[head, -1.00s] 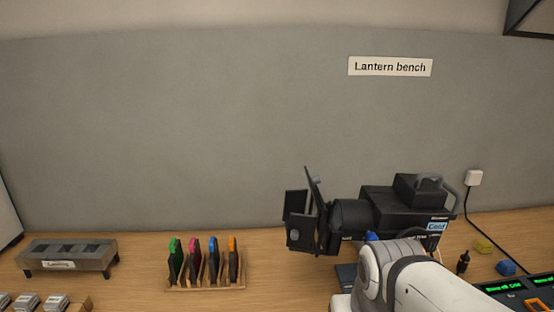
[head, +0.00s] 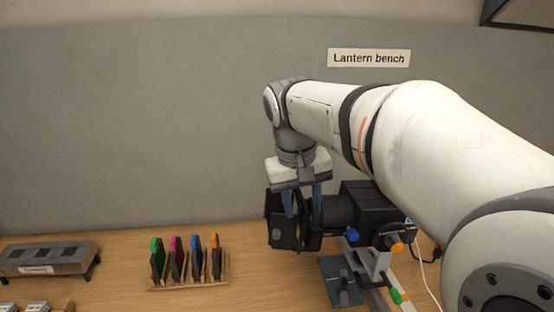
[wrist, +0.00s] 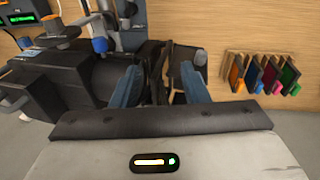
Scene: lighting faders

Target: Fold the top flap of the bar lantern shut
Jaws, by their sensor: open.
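The bar lantern (head: 360,210) is a black stage light on the bench, its front pointing left with dark flaps around it. In the wrist view the lantern body (wrist: 70,75) lies at the left. My gripper (head: 303,203) points down over the front end, its two blue fingers apart. The wrist view shows the open gripper (wrist: 160,86) with dark, thin flap plates (wrist: 183,72) between the fingers. The top flap is mostly hidden by my gripper in the head view. I cannot tell whether a finger touches it.
A wooden rack (head: 190,284) of coloured-top holders stands left of the lantern. A grey box (head: 48,259) sits farther left. A grey stand with coloured knobs (head: 372,264) is below the lantern. Bare bench lies between rack and lantern.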

